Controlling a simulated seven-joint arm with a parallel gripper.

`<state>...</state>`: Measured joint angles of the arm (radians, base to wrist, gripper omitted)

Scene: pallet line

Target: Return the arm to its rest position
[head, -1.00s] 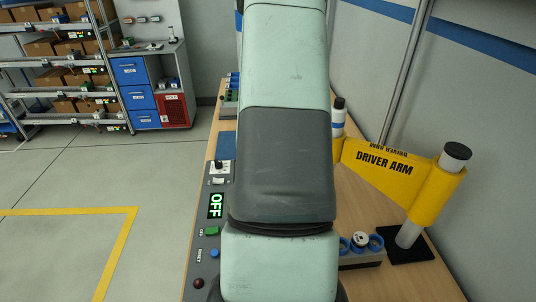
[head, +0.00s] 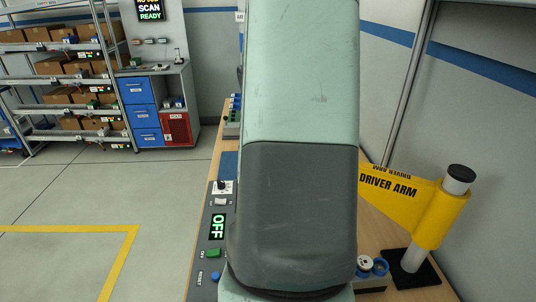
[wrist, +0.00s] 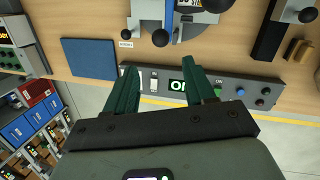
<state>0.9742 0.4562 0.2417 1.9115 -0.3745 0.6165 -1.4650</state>
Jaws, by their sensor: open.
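My arm (head: 300,130), pale green and dark grey, fills the middle of the head view and hides much of the bench behind it. My gripper (wrist: 158,66) shows in the wrist view with its two green fingers apart and nothing between them. It is above the bench, over the grey control panel (wrist: 238,79), which carries a lit display, a switch and buttons. My gripper's fingers do not show in the head view.
A yellow DRIVER ARM (head: 425,212) stands on a post at the bench's right. Blue-ringed parts (head: 380,266) sit near it. A blue mat (wrist: 90,58) lies on the bench. Shelves of boxes (head: 75,68) and a drawer cabinet (head: 150,104) stand back left. The left floor is clear.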

